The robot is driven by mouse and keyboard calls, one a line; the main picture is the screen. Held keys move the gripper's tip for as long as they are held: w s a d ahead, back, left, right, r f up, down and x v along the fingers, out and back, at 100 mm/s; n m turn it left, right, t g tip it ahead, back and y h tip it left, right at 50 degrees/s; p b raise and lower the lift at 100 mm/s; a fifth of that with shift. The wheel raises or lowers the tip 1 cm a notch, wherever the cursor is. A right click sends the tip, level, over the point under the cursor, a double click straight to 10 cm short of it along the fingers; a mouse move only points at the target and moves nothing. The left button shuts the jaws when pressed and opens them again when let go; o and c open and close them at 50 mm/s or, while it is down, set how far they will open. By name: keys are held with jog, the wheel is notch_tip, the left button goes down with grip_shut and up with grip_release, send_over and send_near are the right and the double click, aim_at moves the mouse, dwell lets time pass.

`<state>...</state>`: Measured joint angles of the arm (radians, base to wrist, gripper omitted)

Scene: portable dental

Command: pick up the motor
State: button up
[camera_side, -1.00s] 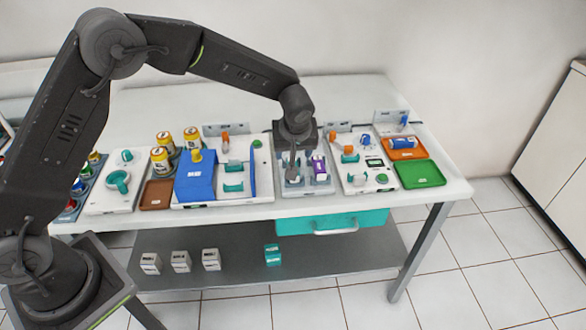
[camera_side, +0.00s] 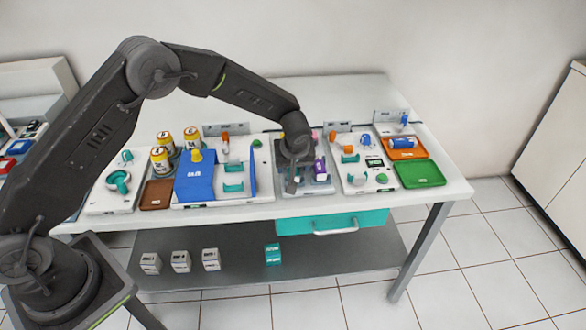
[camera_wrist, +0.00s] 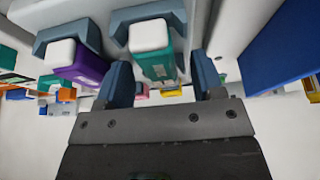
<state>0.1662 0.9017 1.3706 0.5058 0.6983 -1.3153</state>
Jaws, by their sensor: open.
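No label readable here says which thing is the motor. In the wrist view, a teal block with a white cap (camera_wrist: 155,55) stands in a grey-blue holder, between the two fingers of my open gripper (camera_wrist: 162,85). I cannot tell if the fingers touch it. A purple block with a white cap (camera_wrist: 76,62) is in the neighbouring holder, left of the fingers; it also shows in the side view (camera_side: 320,171). There my gripper (camera_side: 291,186) is low over the grey fixture (camera_side: 314,190), and my wrist hides the teal block.
Right of the fixture are a white panel (camera_side: 356,186), a green tray (camera_side: 420,174) and an orange tray (camera_side: 408,154) holding a blue cylinder (camera_side: 401,142). To the left are a blue sloped block (camera_side: 196,182), yellow cans (camera_side: 160,160) and a brown tray (camera_side: 157,195).

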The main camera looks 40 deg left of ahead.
jog(key=shift+f, duration=0.2)
dwell(0.4)
jog(key=c, duration=1)
